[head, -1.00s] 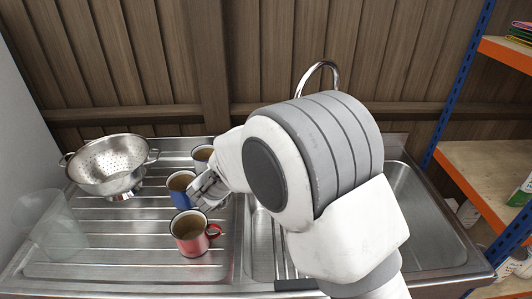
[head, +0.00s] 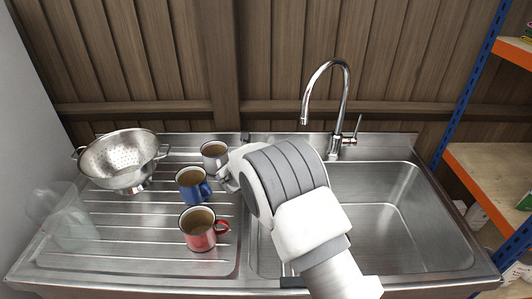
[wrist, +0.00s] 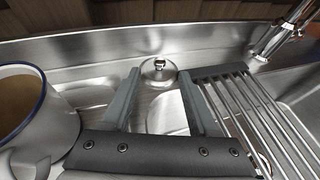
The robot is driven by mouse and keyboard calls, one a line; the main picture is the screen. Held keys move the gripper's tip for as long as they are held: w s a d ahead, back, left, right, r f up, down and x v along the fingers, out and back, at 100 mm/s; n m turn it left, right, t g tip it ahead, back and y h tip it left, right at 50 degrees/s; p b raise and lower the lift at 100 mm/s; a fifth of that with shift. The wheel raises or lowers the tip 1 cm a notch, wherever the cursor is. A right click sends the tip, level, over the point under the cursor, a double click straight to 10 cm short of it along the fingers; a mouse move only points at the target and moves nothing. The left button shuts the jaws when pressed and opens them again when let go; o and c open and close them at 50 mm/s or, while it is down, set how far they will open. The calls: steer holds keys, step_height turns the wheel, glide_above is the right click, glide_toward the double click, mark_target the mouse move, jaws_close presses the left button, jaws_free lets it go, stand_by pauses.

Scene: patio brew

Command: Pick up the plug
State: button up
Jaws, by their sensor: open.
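The plug (wrist: 158,71) is a small round shiny metal disc with a knob on top. In the wrist view it sits at the back of the metal drainer, close to the upright rear edge. My gripper (wrist: 160,88) is open and empty, with its two grey fingers pointing at the plug, one to each side of the line to it. I cannot tell whether the fingertips reach it. In the head view my gripper (head: 226,178) is mostly hidden behind my wrist, beside the blue mug (head: 193,185) and the white mug (head: 214,153).
The white mug also fills the left of the wrist view (wrist: 35,125), near the left finger. A rack with dark ends (wrist: 238,110) lies right of the fingers. A red mug (head: 199,232), colander (head: 118,165), clear jug (head: 70,222) and tap (head: 341,105) stand around the sink.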

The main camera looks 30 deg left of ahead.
steer(key=shift+p+x, duration=0.45)
steer(key=shift+x, duration=2.2)
steer(key=shift+w+r, duration=0.1)
steer(key=shift+r, duration=0.1)
jaws_close()
